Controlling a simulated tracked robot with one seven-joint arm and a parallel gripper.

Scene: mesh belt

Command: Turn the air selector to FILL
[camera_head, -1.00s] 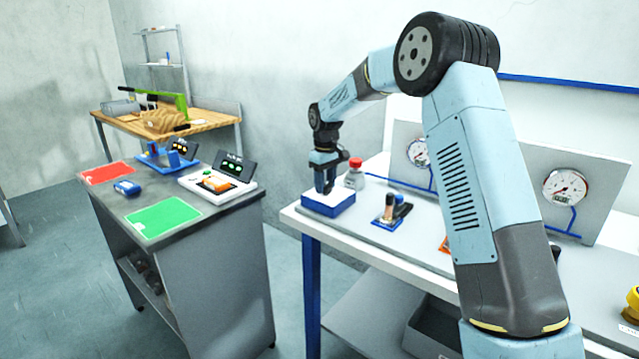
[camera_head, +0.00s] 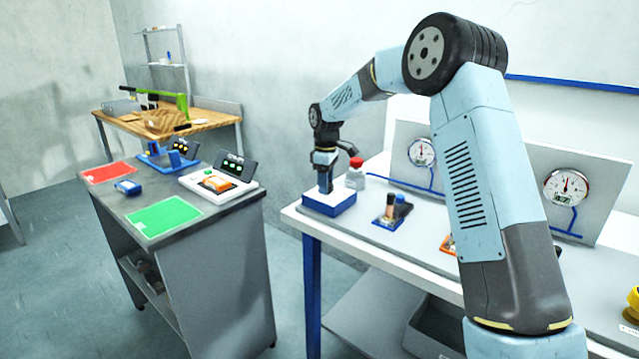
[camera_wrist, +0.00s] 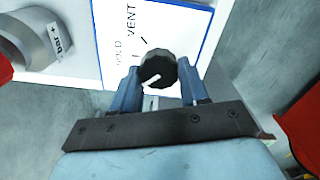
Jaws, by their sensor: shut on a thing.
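The air selector is a round black knob (camera_wrist: 163,66) with a white pointer line, on a white plate (camera_wrist: 176,20) with a blue border. VENT and HOLD can be read on the plate in the wrist view; no FILL label shows. The pointer line lies toward the lower left of the knob there. My gripper (camera_wrist: 160,76) is shut on the knob, one blue finger on each side. In the head view my gripper (camera_head: 325,188) points down onto the blue box (camera_head: 328,205) at the bench's left end, and the knob is hidden.
A red-capped bottle (camera_head: 355,174) stands close behind the box. A small blue-based block with handles (camera_head: 392,211) is to the right. Two gauges (camera_head: 422,153) (camera_head: 567,187) stand at the back. A grey cart (camera_head: 200,275) is left, across a gap.

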